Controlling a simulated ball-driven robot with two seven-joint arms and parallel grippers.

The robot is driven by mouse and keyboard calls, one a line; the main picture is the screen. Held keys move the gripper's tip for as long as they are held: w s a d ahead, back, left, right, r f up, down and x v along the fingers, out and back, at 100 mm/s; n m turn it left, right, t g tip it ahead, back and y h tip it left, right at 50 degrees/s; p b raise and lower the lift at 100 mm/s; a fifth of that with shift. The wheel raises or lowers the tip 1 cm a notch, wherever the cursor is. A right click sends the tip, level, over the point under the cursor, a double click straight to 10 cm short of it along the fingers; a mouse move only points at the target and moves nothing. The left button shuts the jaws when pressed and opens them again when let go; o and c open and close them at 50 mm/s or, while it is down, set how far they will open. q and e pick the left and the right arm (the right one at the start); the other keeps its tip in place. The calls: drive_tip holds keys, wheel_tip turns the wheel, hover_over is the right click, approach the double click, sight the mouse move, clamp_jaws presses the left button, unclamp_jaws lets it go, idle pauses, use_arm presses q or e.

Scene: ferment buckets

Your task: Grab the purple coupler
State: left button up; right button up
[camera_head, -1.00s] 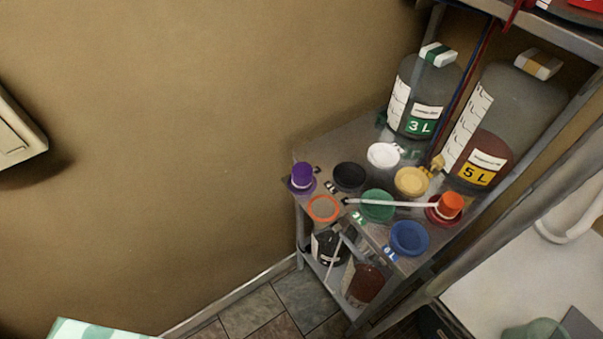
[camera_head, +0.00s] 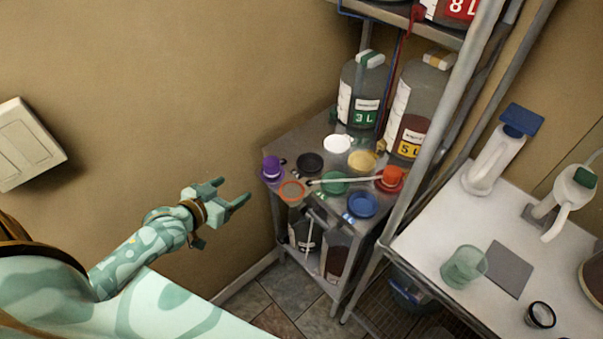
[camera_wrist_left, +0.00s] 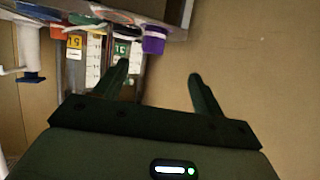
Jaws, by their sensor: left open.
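The purple coupler (camera_head: 271,167) stands upright on a purple base at the left corner of the metal shelf top. In the left wrist view the purple coupler (camera_wrist_left: 154,40) shows near the top, ahead of the fingers and a little right of the left-hand finger. My left gripper (camera_head: 230,193) is open and empty, to the left of the shelf and apart from the coupler. Its two fingers also show in the left wrist view (camera_wrist_left: 158,82), with nothing between them. My right gripper is not in view.
The metal shelf top (camera_head: 300,140) also holds black, white, yellow, green, blue and orange round pieces. A white rod (camera_head: 345,180) lies across to an orange coupler (camera_head: 391,177). Bottles marked 3 L (camera_head: 362,95) and 5 L (camera_head: 415,105) stand behind. A white table (camera_head: 430,235) is at right.

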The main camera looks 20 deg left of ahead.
use_arm(q)
drive_tip(key=b, duration=0.1)
approach(266, 170)
drive_tip(key=b+x, duration=0.1)
drive_tip(key=x, duration=0.5)
drive_tip(key=shift+w+f, duration=0.2)
drive_tip(key=shift+w, duration=0.15)
drive_tip(key=shift+w+b, duration=0.25)
drive_tip(key=shift+b, duration=0.05)
drive_tip(key=b+x, duration=0.1)
drive_tip(key=x, duration=0.4)
drive_tip(key=shift+d+f+b, duration=0.15)
drive_tip(key=shift+d+b, duration=0.05)
drive_tip(key=shift+b, duration=0.1)
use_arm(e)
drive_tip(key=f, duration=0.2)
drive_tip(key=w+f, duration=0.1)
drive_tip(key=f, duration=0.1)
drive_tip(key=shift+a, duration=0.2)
use_arm(q)
drive_tip(key=shift+c, duration=1.2)
drive_tip(key=c, duration=0.9)
